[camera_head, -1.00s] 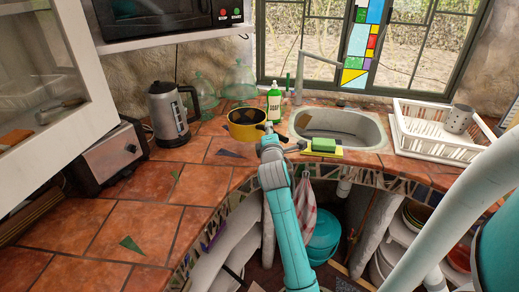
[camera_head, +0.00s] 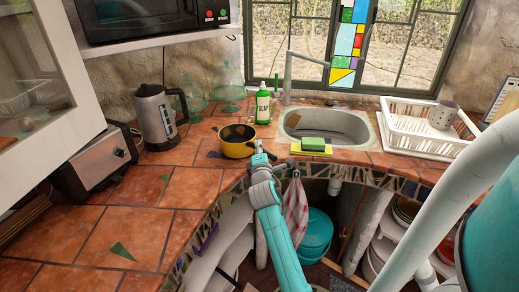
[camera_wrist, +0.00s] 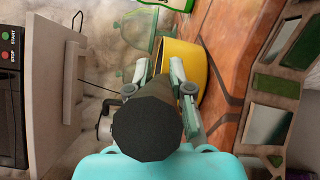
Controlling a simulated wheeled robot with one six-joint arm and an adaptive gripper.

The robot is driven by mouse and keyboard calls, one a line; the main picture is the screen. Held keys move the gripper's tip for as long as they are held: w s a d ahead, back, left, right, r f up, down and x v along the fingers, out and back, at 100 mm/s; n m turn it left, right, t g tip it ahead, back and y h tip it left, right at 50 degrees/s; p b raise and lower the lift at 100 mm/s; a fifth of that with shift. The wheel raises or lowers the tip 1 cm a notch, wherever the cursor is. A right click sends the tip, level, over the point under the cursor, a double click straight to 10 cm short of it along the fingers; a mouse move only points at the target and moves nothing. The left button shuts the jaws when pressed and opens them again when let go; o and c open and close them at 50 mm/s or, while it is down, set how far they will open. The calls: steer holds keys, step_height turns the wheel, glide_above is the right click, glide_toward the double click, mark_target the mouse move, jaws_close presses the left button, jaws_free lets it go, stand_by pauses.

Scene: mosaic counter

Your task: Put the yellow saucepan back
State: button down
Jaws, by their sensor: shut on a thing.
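The yellow saucepan (camera_head: 236,150) is over the tiled counter, left of the sink and in front of the soap bottle. Its dark handle points toward me. My gripper (camera_head: 259,152) is shut on that handle. In the wrist view, the thick dark handle (camera_wrist: 148,130) runs between the fingers of my gripper (camera_wrist: 160,74), with the yellow pan (camera_wrist: 192,62) beyond them. The handle hides part of the fingers and the pan. I cannot tell whether the pan's base touches the tiles.
The soap bottle (camera_head: 263,105) stands behind the pan. The kettle (camera_head: 154,118) and toaster (camera_head: 95,163) are to the left. The sink (camera_head: 352,133), sponge (camera_head: 313,144) and dish rack (camera_head: 425,144) are to the right. The front left tiles are mostly clear.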

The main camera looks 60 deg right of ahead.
steer(key=c, duration=1.1)
jaws_free()
steer(key=shift+f, duration=0.1)
steer(key=shift+o, duration=0.2)
